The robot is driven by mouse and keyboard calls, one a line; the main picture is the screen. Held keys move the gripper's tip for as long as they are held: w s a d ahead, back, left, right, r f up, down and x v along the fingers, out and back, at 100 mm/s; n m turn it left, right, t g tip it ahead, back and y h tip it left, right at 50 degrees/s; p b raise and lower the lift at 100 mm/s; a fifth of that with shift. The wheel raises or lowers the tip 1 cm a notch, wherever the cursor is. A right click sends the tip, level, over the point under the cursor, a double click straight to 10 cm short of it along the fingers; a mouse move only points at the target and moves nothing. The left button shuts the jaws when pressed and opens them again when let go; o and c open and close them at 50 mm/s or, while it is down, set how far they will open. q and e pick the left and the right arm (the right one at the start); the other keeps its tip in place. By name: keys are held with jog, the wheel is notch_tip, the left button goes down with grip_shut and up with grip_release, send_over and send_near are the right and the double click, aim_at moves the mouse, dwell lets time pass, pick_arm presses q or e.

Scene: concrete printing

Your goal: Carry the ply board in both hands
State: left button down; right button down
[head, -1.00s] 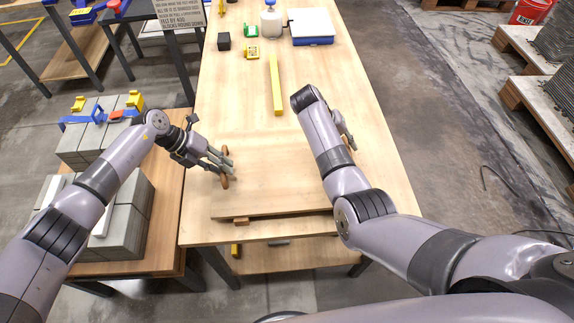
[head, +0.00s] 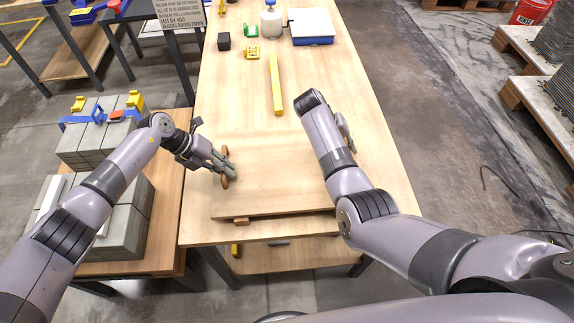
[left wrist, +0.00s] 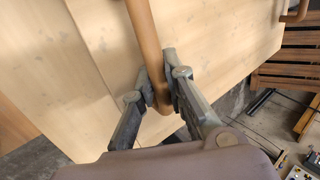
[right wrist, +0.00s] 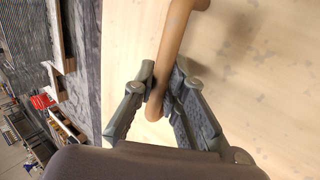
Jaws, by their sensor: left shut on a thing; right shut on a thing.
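The ply board (head: 265,195) is a pale wooden sheet lying flat over the near part of the workbench, with brown handles at its sides. My left gripper (head: 226,167) is shut on the left handle (head: 225,183); the left wrist view shows its fingers (left wrist: 162,92) on either side of this brown bar (left wrist: 143,35). My right gripper (head: 347,137) is partly hidden behind my right forearm. In the right wrist view its fingers (right wrist: 165,92) are closed around the other handle (right wrist: 174,45). I cannot tell whether the board is clear of the bench top.
A small wooden block (head: 241,221) shows under the board's near edge. A yellow bar (head: 275,85) lies on the bench beyond the board. A scale (head: 311,27) and small items stand farther back. Grey blocks (head: 125,235) stack at left; pallets (head: 535,100) stand at right.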

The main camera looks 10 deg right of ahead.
dwell(0.7)
pick_arm(q)
jog(key=shift+w+r, duration=0.15)
jog(key=shift+r, duration=0.05)
pick_arm(e)
jog(key=shift+w+r, duration=0.15)
